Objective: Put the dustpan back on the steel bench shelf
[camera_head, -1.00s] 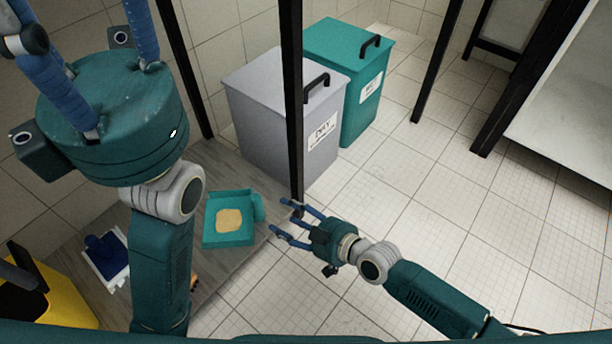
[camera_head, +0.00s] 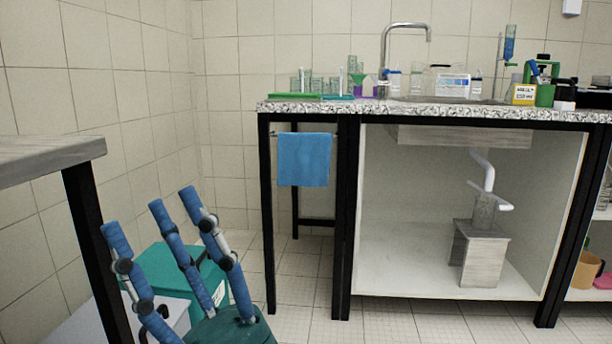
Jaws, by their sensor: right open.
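The dustpan does not show in this view. A grey bench top (camera_head: 50,162) on a black leg, likely the steel bench, juts in at the left edge; its lower shelf is out of view. My right gripper (camera_head: 148,210) is at the lower left with its blue fingers pointing up and spread apart, open and empty. It is in front of the bins, to the right of the bench leg. My left gripper is not in view.
A teal bin (camera_head: 175,270) and a pale grey bin (camera_head: 85,325) stand behind the gripper, partly hidden. A sink counter (camera_head: 430,112) with glassware crosses the back. A blue towel (camera_head: 303,160) hangs there. Tiled floor (camera_head: 295,290) is clear before it.

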